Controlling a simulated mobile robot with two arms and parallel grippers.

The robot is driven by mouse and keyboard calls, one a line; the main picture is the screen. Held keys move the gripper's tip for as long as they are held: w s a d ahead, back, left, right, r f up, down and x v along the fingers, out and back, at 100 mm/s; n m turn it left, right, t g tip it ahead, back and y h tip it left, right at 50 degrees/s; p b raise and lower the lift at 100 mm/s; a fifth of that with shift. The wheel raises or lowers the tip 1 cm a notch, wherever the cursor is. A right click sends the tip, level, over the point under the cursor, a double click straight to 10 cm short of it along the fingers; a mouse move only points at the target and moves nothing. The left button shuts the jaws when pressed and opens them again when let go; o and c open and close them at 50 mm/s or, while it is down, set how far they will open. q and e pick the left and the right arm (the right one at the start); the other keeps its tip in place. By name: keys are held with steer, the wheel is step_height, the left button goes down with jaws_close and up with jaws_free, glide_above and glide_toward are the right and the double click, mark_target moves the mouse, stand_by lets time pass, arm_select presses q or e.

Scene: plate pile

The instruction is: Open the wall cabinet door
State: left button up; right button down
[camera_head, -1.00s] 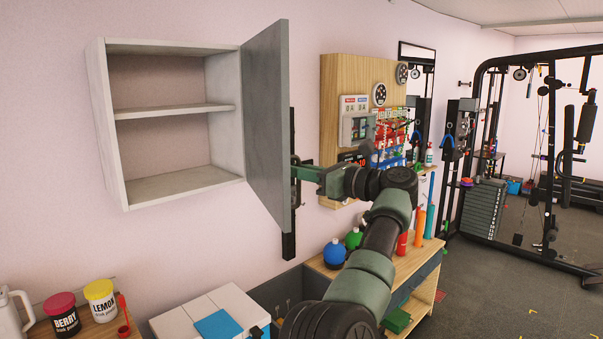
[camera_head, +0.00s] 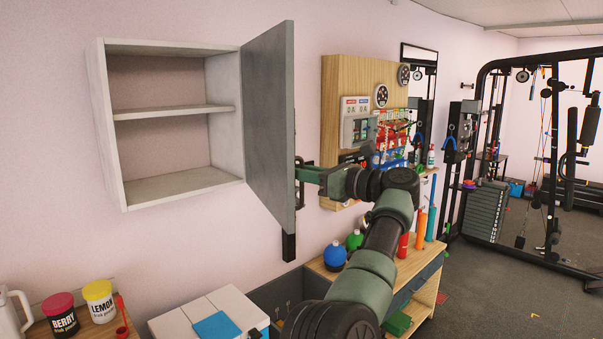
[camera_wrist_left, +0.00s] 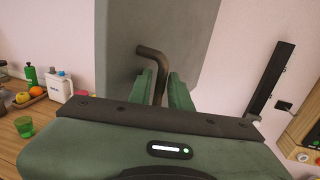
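The wall cabinet (camera_head: 226,110) hangs on the pink wall, with two empty shelf spaces showing. Its grey door (camera_head: 268,125) is hinged on the right side and stands wide open, swung out from the wall. My left gripper (camera_head: 306,174) is at the door's outer face, its fingertips partly hidden behind the door edge. The door face (camera_wrist_left: 120,45) also shows there. My right gripper is not in view.
A wooden panel (camera_head: 335,110) with gauges and bottles hangs right of the door. Below are a wooden bench (camera_head: 430,285), a white box (camera_head: 180,325) and BERRY (camera_head: 62,318) and LEMON (camera_head: 100,302) tubs. Gym equipment (camera_head: 487,210) stands far right.

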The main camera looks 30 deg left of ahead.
arm_select(q)
steer(key=s+d+b, duration=0.1)
steer(key=d+b, duration=0.1)
steer(key=d, duration=0.5)
steer(key=shift+d, duration=0.3)
